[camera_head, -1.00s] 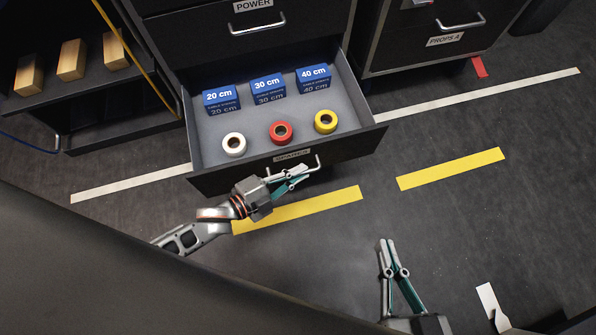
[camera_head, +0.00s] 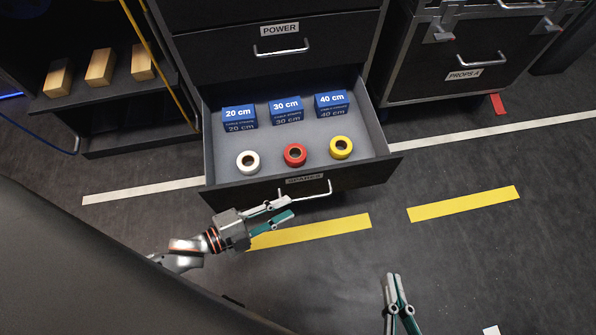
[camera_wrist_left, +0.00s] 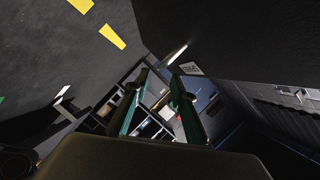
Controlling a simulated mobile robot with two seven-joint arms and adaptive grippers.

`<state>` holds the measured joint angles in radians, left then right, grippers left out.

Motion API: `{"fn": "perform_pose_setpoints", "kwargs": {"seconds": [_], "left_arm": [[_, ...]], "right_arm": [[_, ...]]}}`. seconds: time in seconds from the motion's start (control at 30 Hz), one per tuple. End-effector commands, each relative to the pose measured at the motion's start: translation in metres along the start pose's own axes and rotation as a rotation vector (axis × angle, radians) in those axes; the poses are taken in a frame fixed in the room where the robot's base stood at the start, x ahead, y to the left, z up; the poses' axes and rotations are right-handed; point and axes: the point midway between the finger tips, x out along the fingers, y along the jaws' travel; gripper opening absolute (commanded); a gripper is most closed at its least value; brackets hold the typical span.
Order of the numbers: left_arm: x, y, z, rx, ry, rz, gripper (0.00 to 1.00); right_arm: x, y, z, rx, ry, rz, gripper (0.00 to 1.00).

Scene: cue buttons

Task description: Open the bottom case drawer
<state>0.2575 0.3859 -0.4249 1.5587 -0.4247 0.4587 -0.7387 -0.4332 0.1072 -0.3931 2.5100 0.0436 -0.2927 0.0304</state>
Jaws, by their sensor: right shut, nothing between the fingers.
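The case's bottom drawer (camera_head: 225,178) stands pulled out under the closed drawer marked POWER (camera_head: 345,47). Inside are blue boxes marked 20 cm (camera_head: 240,116), 30 cm (camera_head: 286,108) and 40 cm (camera_head: 332,102), and white (camera_head: 248,162), red (camera_head: 295,155) and yellow (camera_head: 341,148) rolls. Its front has a label and a bar handle (camera_head: 329,189). My left gripper (camera_head: 289,207) is open just in front of and left of the handle, with nothing between its fingers; its separated fingers show in the left wrist view (camera_wrist_left: 157,100). My right gripper (camera_head: 392,277) is shut and empty, low at right.
A shelf with wooden blocks (camera_head: 101,67) stands at left. A case marked PROPS A (camera_head: 440,83) stands at right. Yellow floor strips (camera_head: 463,204) and a white line (camera_head: 490,131) mark the dark floor, which is open at right.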

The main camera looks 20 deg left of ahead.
Motion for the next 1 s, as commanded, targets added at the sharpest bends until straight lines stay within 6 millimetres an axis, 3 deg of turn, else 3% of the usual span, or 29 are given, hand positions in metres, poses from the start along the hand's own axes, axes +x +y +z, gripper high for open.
{"fn": "perform_pose_setpoints", "kwargs": {"seconds": [0.1,0.3,0.87,1.0], "left_arm": [[-0.019,0.001,0.000,0.000,-0.001,0.002,0.25],[-0.034,0.000,0.000,0.001,-0.001,0.000,0.25],[-0.035,0.000,0.000,0.001,0.000,0.000,0.25],[-0.032,-0.015,-0.004,-0.015,0.001,-0.018,0.25]], "right_arm": [[0.000,0.000,0.000,0.000,0.001,0.000,0.00],[0.000,0.000,0.000,0.000,0.001,0.000,0.00],[0.000,0.000,-0.001,0.000,0.001,0.000,0.00],[0.000,-0.001,-0.013,-0.009,0.024,-0.002,0.00]]}}
